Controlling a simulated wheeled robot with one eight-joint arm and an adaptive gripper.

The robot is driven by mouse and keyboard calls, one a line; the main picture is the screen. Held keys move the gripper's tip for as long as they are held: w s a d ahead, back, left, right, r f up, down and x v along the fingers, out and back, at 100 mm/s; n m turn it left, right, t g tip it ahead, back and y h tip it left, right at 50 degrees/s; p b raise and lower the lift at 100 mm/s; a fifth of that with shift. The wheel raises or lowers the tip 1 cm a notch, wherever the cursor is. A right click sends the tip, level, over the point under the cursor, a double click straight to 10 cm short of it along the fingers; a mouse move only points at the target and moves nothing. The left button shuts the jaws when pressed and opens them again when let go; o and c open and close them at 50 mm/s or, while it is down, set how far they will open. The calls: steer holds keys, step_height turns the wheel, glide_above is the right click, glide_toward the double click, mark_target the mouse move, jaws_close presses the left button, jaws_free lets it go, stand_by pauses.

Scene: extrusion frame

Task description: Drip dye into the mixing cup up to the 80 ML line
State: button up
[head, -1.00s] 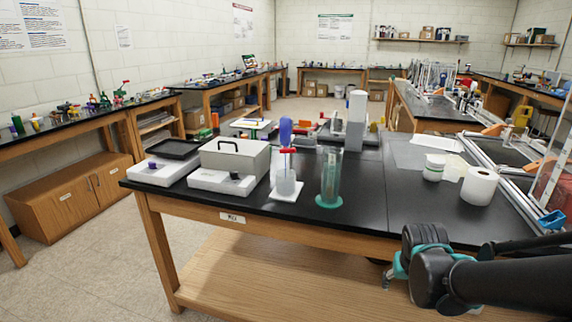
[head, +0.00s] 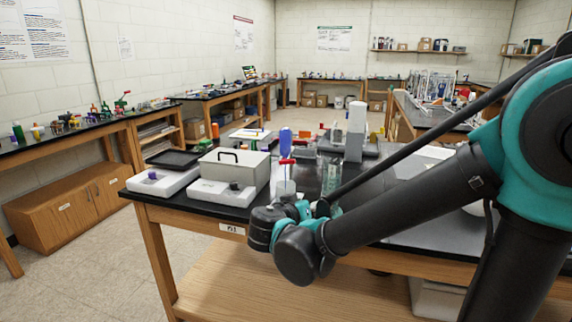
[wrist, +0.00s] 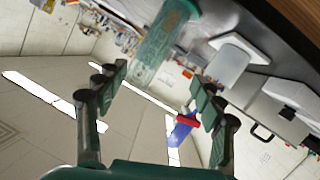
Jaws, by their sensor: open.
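The blue dye reservoir (head: 285,140) stands upright with a red valve (head: 287,161) under it. The clear mixing cup (head: 286,187) is directly below, partly hidden by my arm. In the wrist view the scene is strongly tilted. There the blue reservoir (wrist: 181,134) and red valve (wrist: 187,121) show beyond my gripper, near its right finger. The fill level and the 80 ML line cannot be read.
A tall clear cylinder (wrist: 163,35) with a teal base stands beside the cup. A grey box (head: 234,168) with a handle and a white scale-like device (head: 220,190) stand left of the cup. My arm covers much of the bench's right side.

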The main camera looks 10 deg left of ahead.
mark_target(287, 162)
steer(key=s+a+r+t+y, duration=0.1)
steer(key=s+a+r+t, duration=0.15)
steer(key=a, duration=0.35)
steer(key=s+a+r+t+y, duration=0.1)
steer(key=s+a+r+y, duration=0.15)
steer(key=a+r, duration=0.2)
steer(key=shift+h, duration=0.45)
steer(key=w, duration=1.7)
steer(key=shift+d+f, duration=0.35)
steer(key=shift+f, duration=0.05)
steer(key=shift+c, duration=0.5)
steer(key=c, duration=1.1)
steer(key=shift+o, duration=0.2)
